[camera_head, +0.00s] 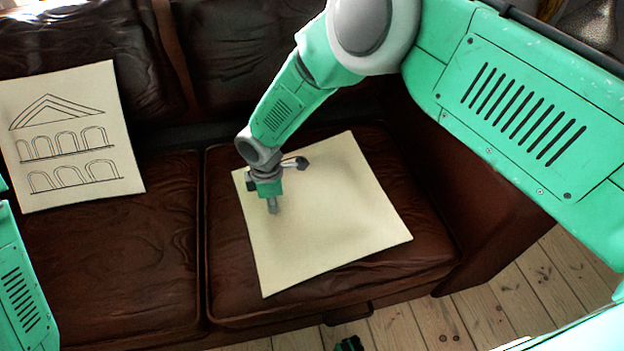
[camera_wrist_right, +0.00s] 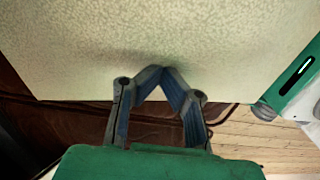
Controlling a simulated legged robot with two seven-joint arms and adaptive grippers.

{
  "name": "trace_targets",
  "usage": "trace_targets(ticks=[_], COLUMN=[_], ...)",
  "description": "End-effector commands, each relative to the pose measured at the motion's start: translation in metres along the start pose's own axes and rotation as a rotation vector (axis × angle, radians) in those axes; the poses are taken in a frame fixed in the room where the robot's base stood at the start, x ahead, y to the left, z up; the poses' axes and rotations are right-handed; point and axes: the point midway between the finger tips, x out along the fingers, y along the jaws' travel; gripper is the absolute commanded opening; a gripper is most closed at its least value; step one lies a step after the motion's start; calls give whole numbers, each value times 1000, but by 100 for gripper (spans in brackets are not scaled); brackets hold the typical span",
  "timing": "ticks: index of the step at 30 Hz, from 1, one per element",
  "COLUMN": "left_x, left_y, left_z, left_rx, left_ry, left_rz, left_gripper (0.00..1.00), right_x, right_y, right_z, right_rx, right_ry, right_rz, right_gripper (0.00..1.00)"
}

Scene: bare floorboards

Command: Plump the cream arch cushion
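A cream cushion with a dark line drawing of arches under a gable (camera_head: 68,145) leans against the backrest at the left of the head view. A second cream cushion, plain on the side that shows (camera_head: 335,215), lies flat on the right seat. It fills the upper part of the right wrist view (camera_wrist_right: 150,40). My right gripper (camera_head: 273,207) points down over its left part. The fingers meet at the tips in the wrist view (camera_wrist_right: 164,72), with nothing seen between them. They are at or just above the cloth; contact is unclear. My left arm shows at the left edge.
The dark brown leather sofa (camera_head: 150,250) has two seats and an armrest (camera_head: 480,215) at the right. Floorboards (camera_head: 505,285) show in front. A small dark green part, possibly my left gripper, shows at the bottom edge. The left seat is bare in front of the upright cushion.

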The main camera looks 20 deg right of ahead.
Motion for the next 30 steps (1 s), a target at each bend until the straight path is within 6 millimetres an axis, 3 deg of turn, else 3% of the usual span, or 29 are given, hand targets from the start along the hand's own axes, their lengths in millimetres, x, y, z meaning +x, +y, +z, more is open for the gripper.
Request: trace_targets(ticks=[3,19,23,30], left_x=[-18,-76,-83,-81], left_y=[0,-1,-1,-1], left_z=[-1,-4,-5,-4], left_rx=[0,0,0,0], left_ry=[0,0,0,0], left_rz=[0,0,0,0], left_gripper=[40,40,40,40], right_x=[-23,-99,-109,-107], right_y=[1,2,1,2], right_z=[0,-2,-2,-2], right_rx=[0,0,0,0], right_ry=[1,3,3,3], right_rz=[3,7,6,6], right_gripper=[0,0,0,0])
